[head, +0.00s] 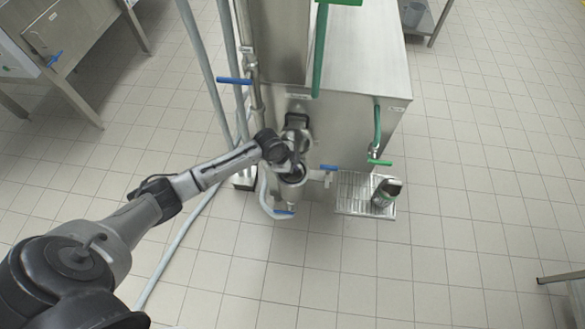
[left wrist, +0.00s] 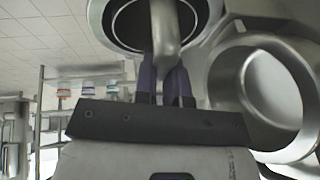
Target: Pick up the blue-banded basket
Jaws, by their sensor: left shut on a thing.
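My left gripper (head: 293,168) is at the front of the steel machine, over a metal cylinder (head: 292,190). In the left wrist view its dark fingers (left wrist: 165,85) are shut on a curved metal handle (left wrist: 165,30), in front of a round, dark-mouthed metal vessel (left wrist: 128,22). I cannot tell whether this vessel carries a blue band. Small containers with coloured bands (left wrist: 88,89) stand in the background of the left wrist view; their bands are too small to read surely. My right gripper is not in view.
The steel machine (head: 352,70) has blue and green valve levers. A large metal ring (left wrist: 262,85) is close at the right of the wrist view.

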